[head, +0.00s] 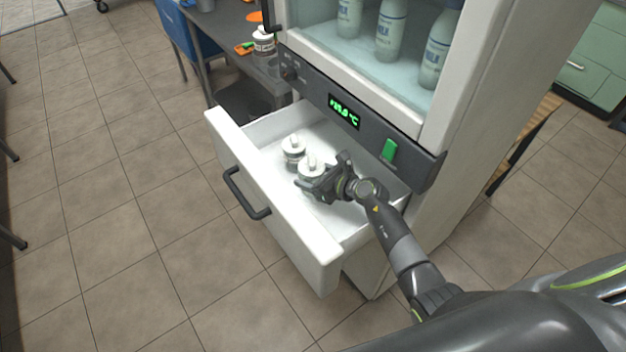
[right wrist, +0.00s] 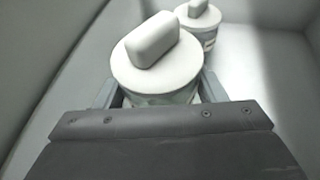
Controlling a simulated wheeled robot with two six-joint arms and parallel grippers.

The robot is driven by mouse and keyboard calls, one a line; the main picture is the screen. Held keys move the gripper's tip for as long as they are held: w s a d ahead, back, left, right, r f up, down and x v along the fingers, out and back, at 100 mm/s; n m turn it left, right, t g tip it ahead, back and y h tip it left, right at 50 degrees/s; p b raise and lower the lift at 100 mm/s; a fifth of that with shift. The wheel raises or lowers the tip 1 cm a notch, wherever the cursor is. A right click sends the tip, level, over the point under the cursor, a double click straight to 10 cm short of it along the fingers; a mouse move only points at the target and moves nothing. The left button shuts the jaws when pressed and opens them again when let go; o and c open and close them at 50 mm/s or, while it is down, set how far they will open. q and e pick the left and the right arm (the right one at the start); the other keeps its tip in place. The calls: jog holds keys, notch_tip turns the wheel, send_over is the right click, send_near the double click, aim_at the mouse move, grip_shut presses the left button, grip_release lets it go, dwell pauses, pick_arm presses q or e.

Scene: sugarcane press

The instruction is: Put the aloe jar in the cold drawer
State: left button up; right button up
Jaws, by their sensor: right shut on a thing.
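The cold drawer (head: 275,205) is pulled open beneath the fridge's control panel. My right gripper (head: 312,182) reaches into it from the right and is shut on a white-lidded jar (head: 311,166), upright inside the drawer. In the right wrist view this jar (right wrist: 155,65) sits between the fingers, its label mostly hidden. A second white-lidded jar (head: 293,147) stands just behind it in the drawer; it also shows in the right wrist view (right wrist: 198,20). I cannot read which jar is aloe, nor tell whether the held jar touches the drawer floor. My left gripper is not in view.
The fridge (head: 470,100) above holds several milk bottles (head: 390,30). Its panel (head: 345,112) overhangs the drawer's back. Another white-lidded jar (head: 264,42) stands on the dark table (head: 222,30) at the upper left. The drawer's handle (head: 243,195) juts out in front. Tiled floor lies clear at left.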

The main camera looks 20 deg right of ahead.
jog(key=shift+w+f, duration=0.1)
jog(key=shift+f, duration=0.45)
jog(key=shift+f+b, duration=0.55)
jog(key=o, duration=1.3)
jog(key=shift+s+f, duration=0.2)
jog(key=shift+c, duration=0.2)
jog(key=shift+r+p, duration=0.4)
jog(key=shift+p, duration=0.05)
jog(key=shift+d+r, duration=0.1)
jog(key=shift+r, duration=0.2)
jog(key=p+v, duration=0.1)
jog(key=v, duration=1)
jog(key=shift+s+d+r, duration=0.15)
jog(key=shift+s, duration=0.15)
